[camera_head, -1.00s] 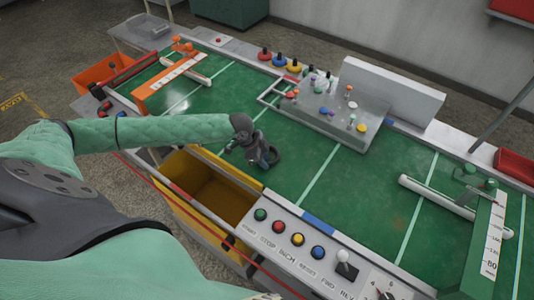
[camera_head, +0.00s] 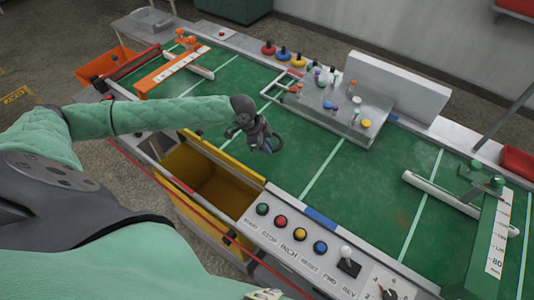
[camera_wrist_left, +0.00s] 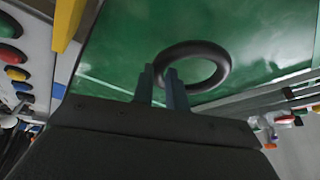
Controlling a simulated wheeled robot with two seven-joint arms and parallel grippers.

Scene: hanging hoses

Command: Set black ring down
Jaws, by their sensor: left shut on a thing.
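The black ring (camera_head: 280,144) is in my left gripper (camera_head: 269,148) over the green table surface, left of the middle in the head view. In the left wrist view the ring (camera_wrist_left: 226,66) lies ahead of the fingers against green. The left gripper's two fingers (camera_wrist_left: 161,78) are shut on the near side of its rim. The pinched part of the rim is partly hidden by the fingers. I cannot tell whether the ring touches the surface. My right gripper does not show.
An open yellow drawer (camera_head: 245,196) is at the front edge, beside a panel of coloured buttons (camera_head: 281,221). A grey block with pegs (camera_head: 350,126) stands behind the gripper. Green surface right of the ring is clear.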

